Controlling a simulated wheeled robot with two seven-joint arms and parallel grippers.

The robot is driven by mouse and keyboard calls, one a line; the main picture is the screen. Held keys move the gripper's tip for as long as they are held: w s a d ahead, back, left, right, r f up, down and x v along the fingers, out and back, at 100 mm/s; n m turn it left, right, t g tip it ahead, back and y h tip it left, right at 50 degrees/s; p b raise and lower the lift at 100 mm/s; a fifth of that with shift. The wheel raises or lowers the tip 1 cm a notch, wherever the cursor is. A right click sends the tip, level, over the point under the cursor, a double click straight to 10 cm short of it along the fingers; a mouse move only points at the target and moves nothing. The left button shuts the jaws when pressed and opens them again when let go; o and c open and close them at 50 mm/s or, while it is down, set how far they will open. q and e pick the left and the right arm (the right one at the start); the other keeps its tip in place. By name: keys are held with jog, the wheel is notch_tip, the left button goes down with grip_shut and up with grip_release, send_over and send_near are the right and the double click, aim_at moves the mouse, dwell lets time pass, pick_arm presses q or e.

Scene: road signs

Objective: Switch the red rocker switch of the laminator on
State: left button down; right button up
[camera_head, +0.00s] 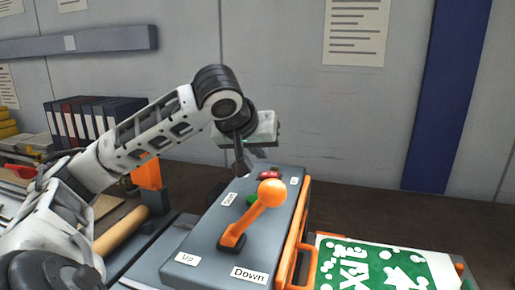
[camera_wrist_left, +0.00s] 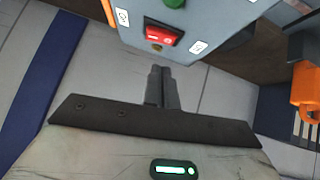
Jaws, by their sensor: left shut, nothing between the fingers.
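The laminator (camera_head: 205,245) is a grey box in the head view. Its red rocker switch (camera_head: 269,175) sits near the far end of the top, behind the orange ball of the lever. In the left wrist view the red switch (camera_wrist_left: 163,35) shows at the top centre on the grey panel. My left gripper (camera_head: 258,153) is over the far end of the box, close to the switch. Its shut, empty fingers (camera_wrist_left: 161,72) point toward the switch in the wrist view and appear just apart from it. Whether they touch it is unclear. My right gripper is not in view.
An orange lever (camera_head: 250,222) with a ball knob stands on the box top, near a green button (camera_head: 251,200). An orange handle (camera_head: 307,262) is on the box's right side. A green-and-white sign sheet (camera_head: 355,268) lies at the right. Binders (camera_head: 90,120) stand at the left.

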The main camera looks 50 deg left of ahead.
pick_arm(q)
jog(key=v, duration=1)
jog(key=shift+r, duration=0.25)
jog(key=shift+f, duration=0.1)
